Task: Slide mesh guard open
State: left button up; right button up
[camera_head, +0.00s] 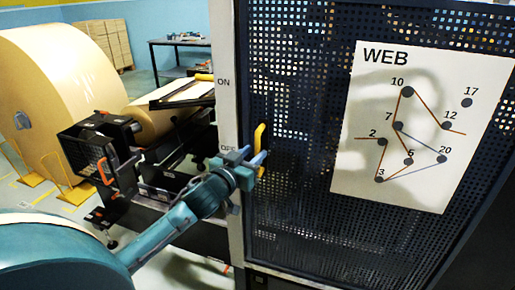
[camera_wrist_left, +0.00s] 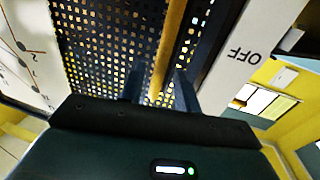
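The mesh guard (camera_head: 300,175) is a dark perforated panel filling the right of the head view. It also shows in the left wrist view (camera_wrist_left: 105,35). Its upright yellow handle (camera_head: 260,136) is near its left edge. My left gripper (camera_head: 257,160) is at the lower part of this handle. In the left wrist view the handle (camera_wrist_left: 170,45) runs between my two dark fingers (camera_wrist_left: 160,88), which stand apart with gaps beside it. I cannot see contact. My right gripper is not in view.
A white WEB diagram (camera_head: 400,130) is on the mesh. A large kraft roll (camera_head: 90,90) and a black machine frame (camera_head: 110,150) are at left. A table (camera_head: 180,42) stands behind.

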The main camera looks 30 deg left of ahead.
aim_at(256, 151)
pick_arm(q)
jog(key=shift+w, duration=1.5)
grip_shut()
